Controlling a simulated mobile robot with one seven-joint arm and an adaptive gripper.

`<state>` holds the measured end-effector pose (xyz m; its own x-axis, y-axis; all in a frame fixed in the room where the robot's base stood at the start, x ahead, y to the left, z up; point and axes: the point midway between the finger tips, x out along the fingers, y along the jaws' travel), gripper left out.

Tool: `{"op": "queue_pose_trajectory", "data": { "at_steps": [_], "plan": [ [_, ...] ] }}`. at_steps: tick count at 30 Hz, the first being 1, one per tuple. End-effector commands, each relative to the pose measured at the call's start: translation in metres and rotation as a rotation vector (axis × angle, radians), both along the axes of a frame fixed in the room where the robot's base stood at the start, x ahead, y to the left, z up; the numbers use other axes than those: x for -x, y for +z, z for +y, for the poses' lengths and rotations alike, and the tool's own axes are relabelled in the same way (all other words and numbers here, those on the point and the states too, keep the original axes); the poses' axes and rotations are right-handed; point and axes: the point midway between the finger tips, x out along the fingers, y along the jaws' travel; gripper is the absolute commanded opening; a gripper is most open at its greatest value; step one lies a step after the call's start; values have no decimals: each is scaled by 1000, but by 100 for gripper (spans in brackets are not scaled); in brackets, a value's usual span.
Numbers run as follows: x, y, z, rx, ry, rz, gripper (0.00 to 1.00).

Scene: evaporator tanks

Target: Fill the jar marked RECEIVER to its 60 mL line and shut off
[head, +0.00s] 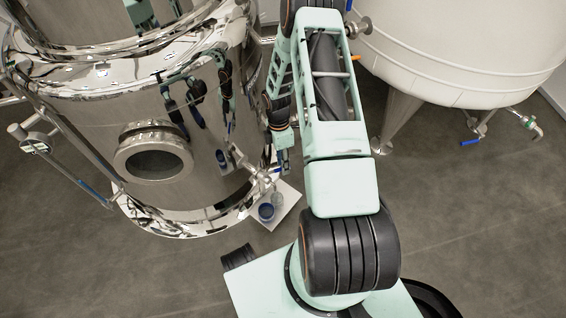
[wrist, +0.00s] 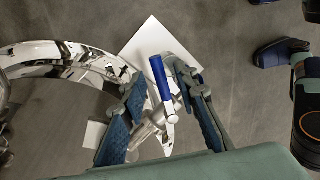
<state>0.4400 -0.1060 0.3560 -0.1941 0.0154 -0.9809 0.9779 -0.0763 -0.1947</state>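A small glass jar (head: 266,212) stands on a white square plate (head: 291,208) at the foot of the steel tank. It looks dark bluish; its marking and liquid level are too small to read. A valve with a blue lever handle (wrist: 160,77) projects from the tank above the plate. In the head view the valve (head: 268,175) is small and partly hard to make out. My gripper (wrist: 155,74) is open, its fingers on either side of the blue handle, with the handle nearer the right finger. Contact cannot be told. The jar is not discernible in the wrist view.
The polished steel tank (head: 85,110) with a round port fills the left. A white tank (head: 460,50) on legs stands at the right, with a blue-handled valve (head: 470,142) below it. Grey floor (head: 480,220) is open at lower right.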

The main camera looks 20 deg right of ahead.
Motion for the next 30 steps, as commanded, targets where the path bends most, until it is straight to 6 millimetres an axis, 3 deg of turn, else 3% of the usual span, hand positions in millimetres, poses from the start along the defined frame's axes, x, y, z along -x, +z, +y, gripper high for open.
{"op": "queue_pose_trajectory", "data": {
  "at_steps": [8,21,30],
  "plan": [
    [-4,16,-1,1,0,-4,28],
    [-20,99,-2,1,-1,-2,28],
    [-23,118,-2,0,0,0,28]
  ]
}}
